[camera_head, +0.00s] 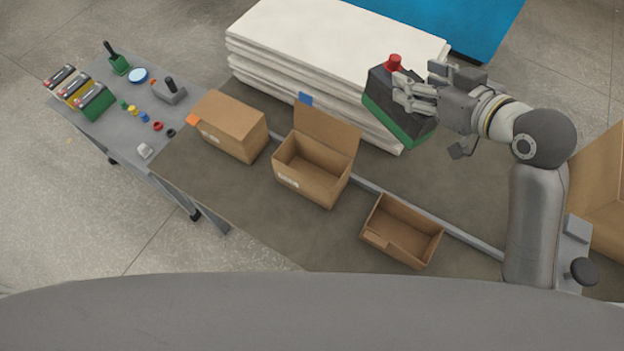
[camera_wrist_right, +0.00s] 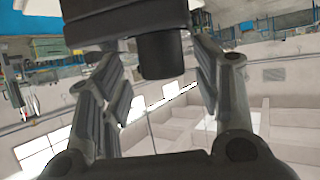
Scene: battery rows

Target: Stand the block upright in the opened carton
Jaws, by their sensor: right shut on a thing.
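My right gripper (camera_head: 410,94) is shut on the block (camera_head: 379,92), a black body with a green band at its lower end and a red knob on top. It holds the block tilted, in the air in front of the white stack, up and to the right of the opened carton. In the right wrist view a dark part of the block (camera_wrist_right: 160,55) shows between the fingers. The opened carton (camera_head: 305,188) stands on the brown bench with its lid raised and a blue tab on the lid; its inside looks empty. My left gripper is not in view.
A closed carton (camera_head: 230,130) with an orange tab stands left of the opened one. A low open box (camera_head: 402,232) lies to the right. A white stack (camera_head: 300,45) is behind. A grey side table (camera_head: 125,110) at left carries batteries and small parts.

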